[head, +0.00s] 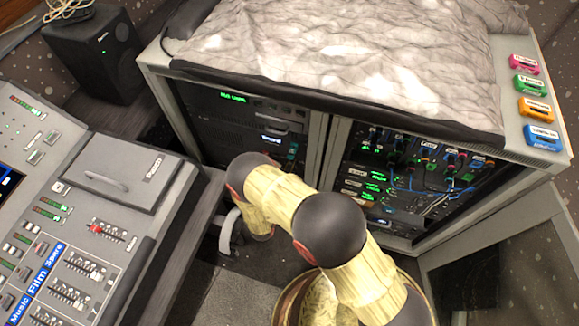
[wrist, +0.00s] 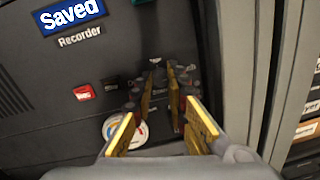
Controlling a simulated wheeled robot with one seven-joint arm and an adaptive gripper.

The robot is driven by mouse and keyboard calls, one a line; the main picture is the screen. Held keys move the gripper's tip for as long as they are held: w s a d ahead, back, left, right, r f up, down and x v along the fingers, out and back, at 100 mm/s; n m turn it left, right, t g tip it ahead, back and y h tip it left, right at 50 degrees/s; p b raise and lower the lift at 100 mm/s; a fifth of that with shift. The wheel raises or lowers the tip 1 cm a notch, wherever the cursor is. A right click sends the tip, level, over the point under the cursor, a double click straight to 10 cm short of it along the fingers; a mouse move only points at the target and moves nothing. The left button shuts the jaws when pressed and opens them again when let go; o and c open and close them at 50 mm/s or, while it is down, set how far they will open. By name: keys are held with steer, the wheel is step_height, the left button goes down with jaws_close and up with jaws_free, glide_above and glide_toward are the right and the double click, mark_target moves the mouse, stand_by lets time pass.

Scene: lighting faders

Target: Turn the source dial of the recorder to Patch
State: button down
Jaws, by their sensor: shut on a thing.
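The recorder (wrist: 50,95) fills the wrist view as a dark front panel. It carries a blue sign reading "Saved" (wrist: 70,15) and the word "Recorder". My gripper (wrist: 163,78) reaches to this panel with its yellow-padded fingers. It is shut on a small dark part where the fingertips meet the panel, apparently the source dial. The fingers mostly hide that part, and its pointer and position words cannot be read. In the head view the recorder's rack bay (head: 235,125) is at the middle left, and my arm hides the gripper.
A red button (wrist: 83,92) and a round white, blue and orange mark (wrist: 112,128) lie left of my fingers. A grey rack post (wrist: 240,70) stands close on the right. The head view shows a patch bay (head: 415,165) with cables and a mixing desk (head: 100,220).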

steer(key=shift+s+f+m, duration=0.1)
steer(key=shift+m, duration=0.3)
steer(key=c, duration=1.7)
jaws_free()
steer(key=shift+c, duration=0.2)
